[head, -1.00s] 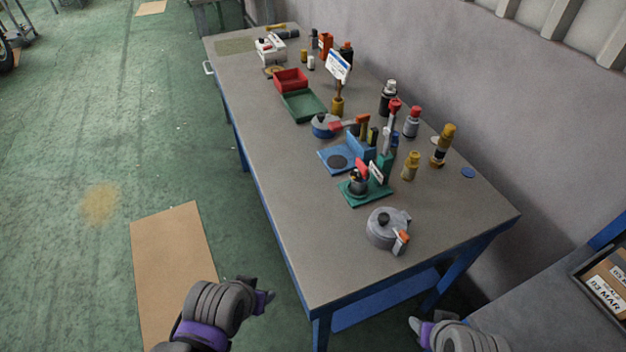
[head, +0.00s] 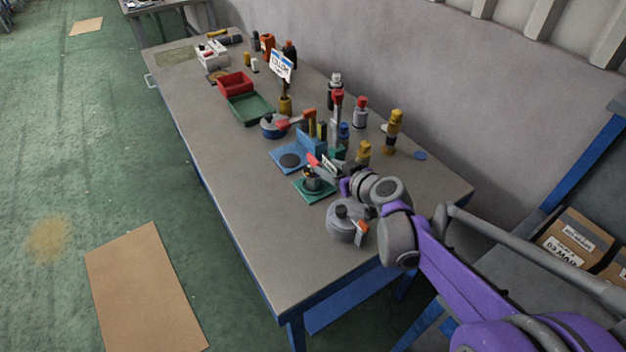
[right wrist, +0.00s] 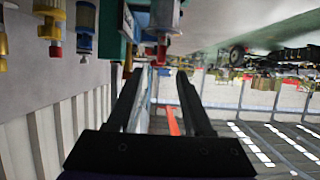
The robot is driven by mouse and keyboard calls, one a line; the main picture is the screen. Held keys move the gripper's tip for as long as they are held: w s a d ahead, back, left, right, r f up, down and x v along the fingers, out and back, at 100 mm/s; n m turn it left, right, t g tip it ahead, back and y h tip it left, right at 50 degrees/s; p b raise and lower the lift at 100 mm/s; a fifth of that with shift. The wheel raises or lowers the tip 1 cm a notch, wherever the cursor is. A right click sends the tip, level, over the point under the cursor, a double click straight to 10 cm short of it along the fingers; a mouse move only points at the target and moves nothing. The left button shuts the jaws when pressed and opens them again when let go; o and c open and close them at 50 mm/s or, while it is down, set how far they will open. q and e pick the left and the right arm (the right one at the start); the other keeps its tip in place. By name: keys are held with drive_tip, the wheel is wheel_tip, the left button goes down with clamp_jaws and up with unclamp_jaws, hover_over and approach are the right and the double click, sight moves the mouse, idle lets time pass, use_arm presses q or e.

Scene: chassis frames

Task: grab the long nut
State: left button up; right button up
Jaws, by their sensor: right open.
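I cannot pick out the long nut for certain in either view. A green fixture (head: 312,191) near the table's front holds a dark round part (head: 313,179) with a red-handled piece above it. My right gripper (head: 342,182) is just right of this fixture, over the table, and partly hidden by its own wrist. In the right wrist view my gripper's two dark fingers (right wrist: 158,80) stand apart with nothing seen held between them. A red-tipped part shows just beyond them at the top of that view. My left gripper is out of view.
A grey round pot (head: 342,229) with an orange-tipped handle stands close below my right gripper. A blue fixture (head: 289,160), yellow bottles (head: 392,130) and a red-capped bottle (head: 360,112) stand behind. Red (head: 234,84) and green (head: 249,109) trays lie farther back. The table's left side is clear.

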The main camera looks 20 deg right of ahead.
sight(317, 161)
drive_tip(key=x, duration=0.8)
drive_tip(key=shift+w+f, duration=0.1)
drive_tip(key=shift+w, duration=0.15)
drive_tip(key=shift+a, duration=0.1)
drive_tip(key=shift+s, duration=0.1)
clamp_jaws()
idle(0.9)
